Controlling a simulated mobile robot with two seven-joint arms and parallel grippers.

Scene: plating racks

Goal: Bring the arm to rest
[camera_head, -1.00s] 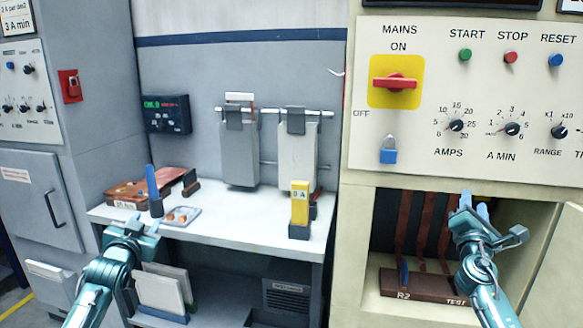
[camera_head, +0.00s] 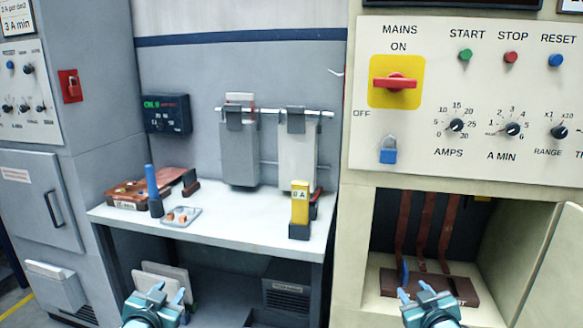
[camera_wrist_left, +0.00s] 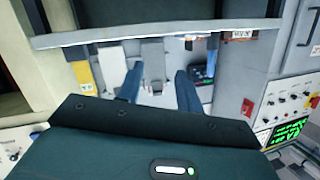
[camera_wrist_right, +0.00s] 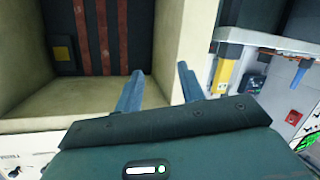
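My left gripper (camera_head: 160,295) is low in the head view, in front of the white table's lower shelf. Its two blue fingers stand apart with nothing between them; the left wrist view shows the same open fingers (camera_wrist_left: 158,88). My right gripper (camera_head: 427,294) is low in front of the open cabinet below the control panel. Its fingers are spread and empty, as the right wrist view also shows (camera_wrist_right: 160,90). Neither gripper touches anything that I can see. Most of both arms is below the head view's edge.
The white table (camera_head: 240,222) carries a yellow tool (camera_head: 300,203), a blue-handled tool (camera_head: 152,185) and a small tray (camera_head: 181,217). Two grey plates hang behind. The open cabinet holds red strips and a brown block (camera_head: 455,286). Its door (camera_head: 557,260) stands open at right.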

